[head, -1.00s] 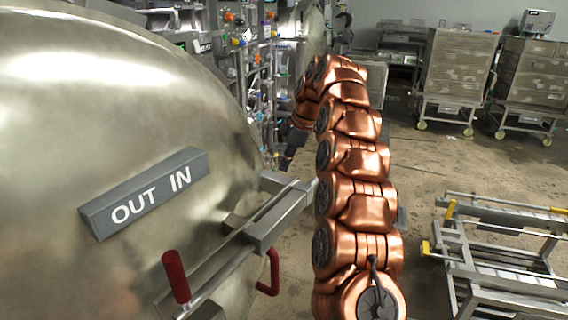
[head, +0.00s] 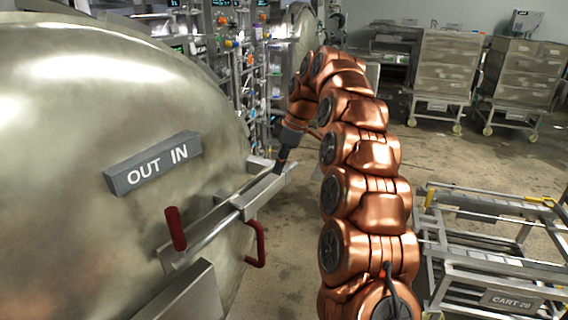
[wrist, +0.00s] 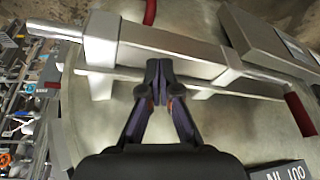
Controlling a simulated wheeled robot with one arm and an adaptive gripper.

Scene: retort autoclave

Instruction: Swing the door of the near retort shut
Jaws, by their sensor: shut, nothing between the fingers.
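The near retort's door (head: 80,130) is a large domed metal disc filling the left of the head view, marked OUT IN on a grey block (head: 152,162). A metal latch bar (head: 225,215) crosses it, with red handles (head: 175,228). The door also shows in the wrist view (wrist: 250,120), behind the bar (wrist: 170,50). My gripper (wrist: 160,65) is shut and empty, with its fingertips at the bar; whether they touch cannot be told. In the head view my gripper (head: 281,165) is by the bar's far end. The retort's mouth is hidden.
An empty metal cart (head: 490,270) stands at the right. Loaded tray carts (head: 445,65) stand at the back right. Pipes and valves (head: 235,70) line the wall behind the door. Floor between the door and the cart is partly clear.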

